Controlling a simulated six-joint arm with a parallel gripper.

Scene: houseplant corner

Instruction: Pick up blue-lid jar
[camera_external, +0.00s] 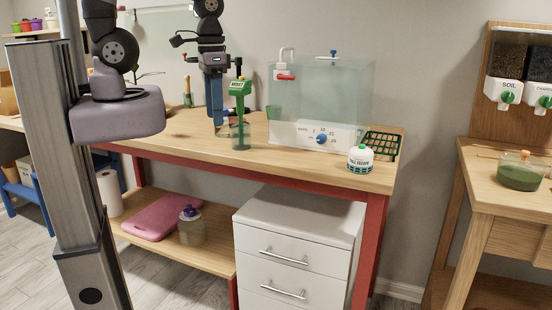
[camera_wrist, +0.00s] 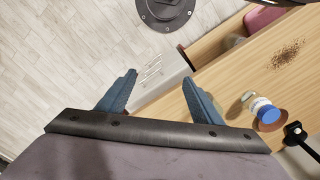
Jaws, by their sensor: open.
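The blue-lid jar (camera_wrist: 266,110) shows in the camera_wrist view, small, at the right on the wooden table, with a bright blue lid and a pale body. I cannot pick it out in the camera_external view. My gripper (camera_wrist: 158,77) has its two blue fingers wide apart with nothing between them; the jar lies to the right of the right finger, apart from it.
A clear tank (camera_external: 320,90) with a white control panel stands behind right. Dark soil (camera_wrist: 288,53) is spilled on the table. Bare wood (camera_external: 200,138) lies in front.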

